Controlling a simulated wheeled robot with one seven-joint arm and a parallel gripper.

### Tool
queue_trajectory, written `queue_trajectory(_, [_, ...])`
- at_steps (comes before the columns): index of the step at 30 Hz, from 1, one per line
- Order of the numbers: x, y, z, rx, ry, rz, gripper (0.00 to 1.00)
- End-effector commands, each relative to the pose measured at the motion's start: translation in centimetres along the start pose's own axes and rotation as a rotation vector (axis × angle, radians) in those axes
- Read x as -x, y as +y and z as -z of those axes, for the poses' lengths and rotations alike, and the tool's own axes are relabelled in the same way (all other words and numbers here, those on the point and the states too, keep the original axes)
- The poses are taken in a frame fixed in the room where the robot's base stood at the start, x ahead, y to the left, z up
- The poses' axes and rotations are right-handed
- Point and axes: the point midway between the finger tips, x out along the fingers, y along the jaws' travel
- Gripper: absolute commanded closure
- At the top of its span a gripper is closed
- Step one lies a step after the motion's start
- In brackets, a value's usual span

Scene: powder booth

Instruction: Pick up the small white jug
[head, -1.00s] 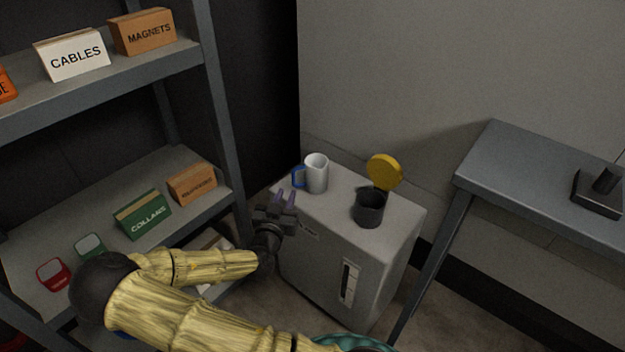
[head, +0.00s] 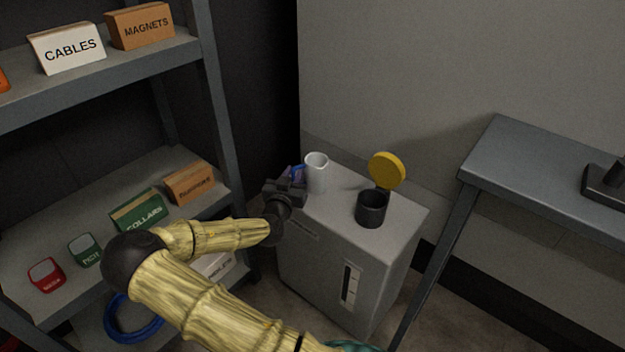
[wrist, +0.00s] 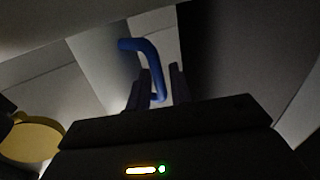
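The small white jug (head: 317,176) stands upright on the left part of the top of a grey cabinet, with its blue handle on its left side. My gripper (head: 291,173) is at the jug's left, at the handle, and partly covers it in the head view. In the wrist view the blue handle (wrist: 151,58) reaches down between the two fingers of my gripper (wrist: 160,85). The fingers are apart, with the handle between them. I cannot tell whether either finger touches it.
A dark cup (head: 371,209) stands on the grey cabinet (head: 400,222) right of the jug, with a yellow disc (head: 386,170) beside it. A shelf unit (head: 214,95) with labelled boxes is at left. A grey table (head: 540,180) is at right.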

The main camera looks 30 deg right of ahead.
Motion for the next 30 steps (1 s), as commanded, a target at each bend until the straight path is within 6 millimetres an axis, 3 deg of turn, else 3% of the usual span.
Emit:
queue_trajectory(5, [-1.8,0.0,-0.1,0.0,0.0,0.001,0.79])
queue_trajectory(20, [-2.0,0.4,-0.1,0.0,-0.001,-0.006,0.79])
queue_trajectory(24, [-1.9,0.2,-0.1,0.0,-0.001,-0.004,1.0])
queue_trajectory(30, [-1.8,0.0,0.0,-0.001,0.0,0.001,1.0])
